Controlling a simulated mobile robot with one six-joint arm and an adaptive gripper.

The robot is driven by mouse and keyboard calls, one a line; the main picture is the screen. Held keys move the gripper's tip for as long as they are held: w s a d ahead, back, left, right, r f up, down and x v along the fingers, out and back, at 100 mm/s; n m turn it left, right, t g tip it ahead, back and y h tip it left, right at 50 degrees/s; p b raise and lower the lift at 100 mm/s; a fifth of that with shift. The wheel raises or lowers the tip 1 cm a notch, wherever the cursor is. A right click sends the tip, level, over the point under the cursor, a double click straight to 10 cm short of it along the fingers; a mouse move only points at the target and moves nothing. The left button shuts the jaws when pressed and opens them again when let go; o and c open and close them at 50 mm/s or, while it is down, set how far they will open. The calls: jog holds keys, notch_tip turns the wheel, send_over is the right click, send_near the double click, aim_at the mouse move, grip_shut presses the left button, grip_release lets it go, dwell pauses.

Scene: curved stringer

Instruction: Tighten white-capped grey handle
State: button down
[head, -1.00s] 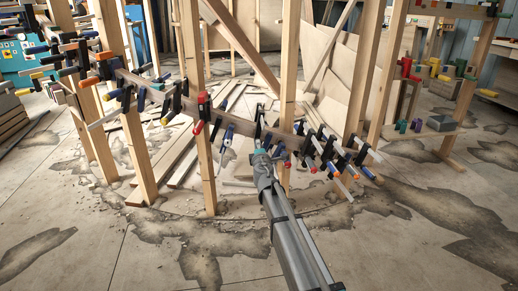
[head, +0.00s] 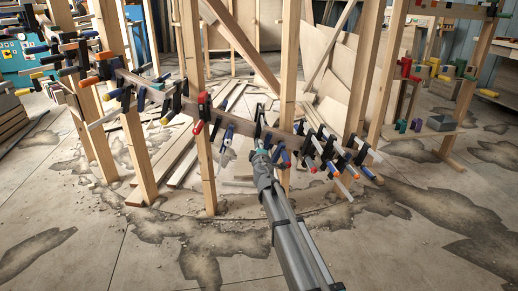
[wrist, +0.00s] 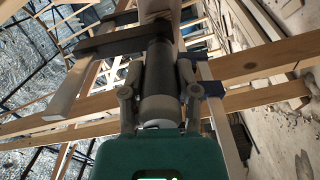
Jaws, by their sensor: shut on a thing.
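The grey handle (wrist: 160,62) runs up the middle of the wrist view, dark grey along its length. Its pale, whitish cap (wrist: 160,107) is at the near end, toward my gripper's teal body. My gripper (wrist: 162,78) has one finger on each side of the handle and is shut on it. In the head view my gripper (head: 260,157) is at the curved stringer (head: 233,122), just left of a wooden post. The handle is too small and covered to make out there.
Several clamps with blue and orange handles (head: 340,160) hang along the stringer to the right, close to my gripper. A wooden post (head: 288,90) stands beside it. A metal clamp bar (wrist: 75,90) lies left of the handle in the wrist view. The floor in front is open.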

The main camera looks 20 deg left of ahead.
jog(key=shift+w, duration=0.1)
jog(key=shift+c, duration=1.8)
grip_release()
jog(key=v, duration=1.2)
jog(key=shift+v, duration=1.55)
